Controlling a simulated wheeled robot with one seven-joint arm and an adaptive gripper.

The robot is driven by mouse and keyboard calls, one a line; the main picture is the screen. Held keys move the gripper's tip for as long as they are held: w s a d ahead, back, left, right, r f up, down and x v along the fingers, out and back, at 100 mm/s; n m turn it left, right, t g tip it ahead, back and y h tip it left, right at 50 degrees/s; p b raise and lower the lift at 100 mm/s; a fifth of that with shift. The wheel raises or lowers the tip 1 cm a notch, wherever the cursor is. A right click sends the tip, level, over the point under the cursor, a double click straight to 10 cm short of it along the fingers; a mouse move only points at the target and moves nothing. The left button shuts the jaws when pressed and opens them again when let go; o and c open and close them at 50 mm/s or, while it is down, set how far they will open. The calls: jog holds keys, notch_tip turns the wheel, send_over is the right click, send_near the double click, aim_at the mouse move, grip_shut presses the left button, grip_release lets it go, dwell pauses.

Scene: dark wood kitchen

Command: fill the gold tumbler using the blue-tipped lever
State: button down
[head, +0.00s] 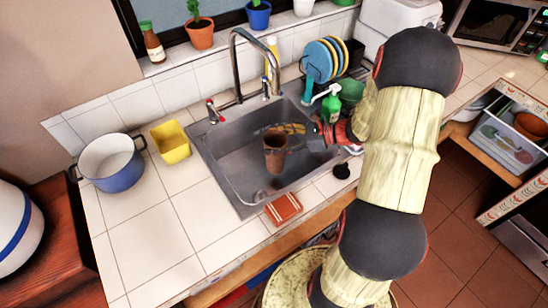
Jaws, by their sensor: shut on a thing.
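The gold tumbler (275,157) looks brownish-copper and upright, with its open top facing up. It is over the basin of the steel sink (222,150), right of and in front of the tap. My gripper (297,143) reaches in from the right and is shut on the tumbler's side; its fingertips are small and partly hidden. The curved tap (238,65) stands at the sink's back edge. The blue-tipped lever (265,86) is right of the tap's base, and a red-tipped lever (213,109) is to its left. The inside of the tumbler is too dark to read.
A green bottle (331,104) and a dish rack with plates (320,62) stand close behind my gripper. A yellow container (171,143) and blue pot (111,163) are left of the sink. A red sponge (284,208) lies at the front edge. The basin's left side is clear.

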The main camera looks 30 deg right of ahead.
jog(key=shift+f+b, duration=0.85)
jog(key=shift+f, duration=1.95)
jog(key=shift+f, duration=0.2)
jog(key=c, duration=0.6)
grip_release()
jog(key=shift+c, duration=0.2)
jog(key=shift+r, duration=0.1)
